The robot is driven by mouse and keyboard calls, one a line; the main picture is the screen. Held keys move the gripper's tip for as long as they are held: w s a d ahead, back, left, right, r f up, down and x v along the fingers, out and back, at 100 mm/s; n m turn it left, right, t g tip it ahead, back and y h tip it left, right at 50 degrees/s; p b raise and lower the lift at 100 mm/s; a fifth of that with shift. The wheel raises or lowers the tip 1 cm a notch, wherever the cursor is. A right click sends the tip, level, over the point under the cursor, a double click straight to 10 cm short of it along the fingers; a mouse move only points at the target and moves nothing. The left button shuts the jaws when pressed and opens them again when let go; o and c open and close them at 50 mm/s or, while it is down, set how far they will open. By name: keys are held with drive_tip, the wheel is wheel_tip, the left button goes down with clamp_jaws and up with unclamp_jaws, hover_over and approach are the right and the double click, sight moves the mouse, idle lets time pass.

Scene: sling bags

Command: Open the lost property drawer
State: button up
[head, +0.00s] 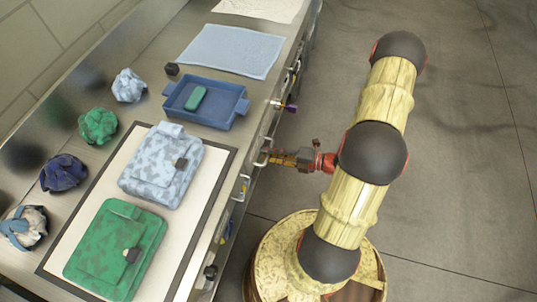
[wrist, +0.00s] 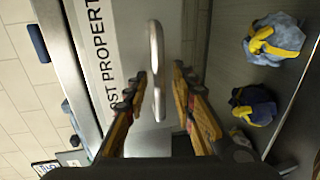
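The lost property drawer front (wrist: 125,40) is pale, with "LOST PROPERTY" lettering partly cut off in the wrist view. Its silver bar handle (wrist: 156,50) stands out from the front. My gripper (wrist: 159,78) is open, with one finger on each side of the handle and visible gaps between fingers and bar. In the head view my gripper (head: 280,158) reaches the counter's front side from the right, level with the handle (head: 262,159). The drawer looks shut; its front is seen steeply from above there.
The counter holds a blue tray (head: 238,113), a light blue bag (head: 165,168), a green bag (head: 115,248) and several crumpled cloth bundles (head: 98,125). Blue and yellow bundles (wrist: 273,40) lie on a grey surface beside the drawer front. Floor (head: 470,150) right of my arm is clear.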

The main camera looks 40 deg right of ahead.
drive_tip(key=shift+w+a, duration=0.1)
drive_tip(key=shift+w, duration=0.05)
drive_tip(key=shift+c, duration=0.6)
clamp_jaws()
idle(0.4)
